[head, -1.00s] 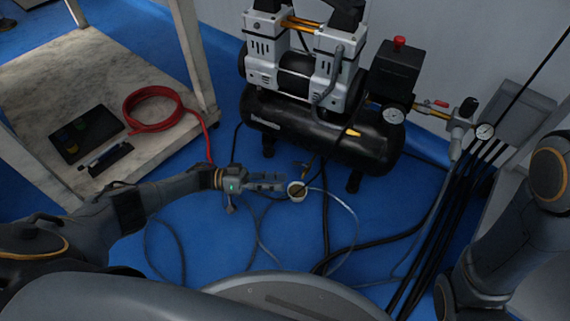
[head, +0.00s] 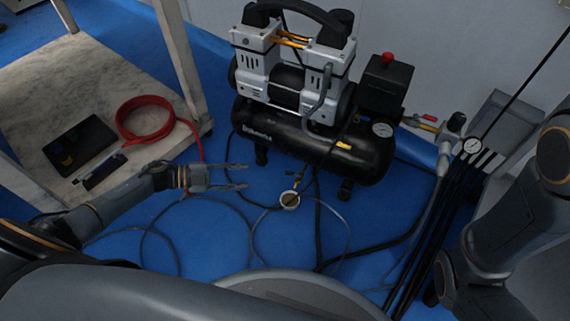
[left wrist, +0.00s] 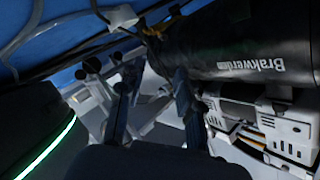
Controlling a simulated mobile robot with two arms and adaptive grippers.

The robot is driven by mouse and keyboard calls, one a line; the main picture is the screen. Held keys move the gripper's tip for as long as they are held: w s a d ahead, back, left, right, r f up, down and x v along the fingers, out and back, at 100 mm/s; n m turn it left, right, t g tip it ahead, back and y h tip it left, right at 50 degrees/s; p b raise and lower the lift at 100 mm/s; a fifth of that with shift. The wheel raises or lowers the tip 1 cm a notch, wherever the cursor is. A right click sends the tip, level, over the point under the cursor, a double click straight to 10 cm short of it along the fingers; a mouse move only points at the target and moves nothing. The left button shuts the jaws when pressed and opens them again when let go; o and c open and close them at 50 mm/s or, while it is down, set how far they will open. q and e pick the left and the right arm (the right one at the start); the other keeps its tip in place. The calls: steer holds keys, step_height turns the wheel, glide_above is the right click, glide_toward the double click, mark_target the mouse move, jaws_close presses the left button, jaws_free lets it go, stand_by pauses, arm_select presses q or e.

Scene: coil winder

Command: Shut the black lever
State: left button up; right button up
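I cannot clearly make out a black lever. A black knob or handle (head: 456,122) sits on the outlet fitting at the right of the compressor (head: 322,142), beside a small red lever (head: 430,118). My left gripper (head: 243,177) is open and empty, low in front of the compressor's left foot, well left of that fitting. It points right, towards a small round gauge (head: 290,200) on a hose, and is apart from it. In the left wrist view, its two fingers (left wrist: 155,95) stand apart, with the black tank (left wrist: 245,50) beyond. My right gripper is out of view.
Black hoses (head: 400,260) and thin cables lie across the blue floor (head: 210,235). A marble-topped table (head: 60,80) with a coiled red hose (head: 145,118) stands at the left. A grey box (head: 505,125) is at the wall on the right.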

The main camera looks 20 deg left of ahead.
arm_select(q)
steer(key=b, duration=0.7)
glide_toward(293, 174)
steer(key=shift+m, duration=0.4)
steer(key=x, duration=0.4)
steer(key=f+x, duration=0.1)
steer(key=x, duration=0.1)
steer(key=shift+w+a, duration=0.3)
steer(key=shift+a, duration=0.05)
steer(key=shift+w+d+b, duration=0.3)
steer(key=shift+d, duration=0.25)
jaws_close()
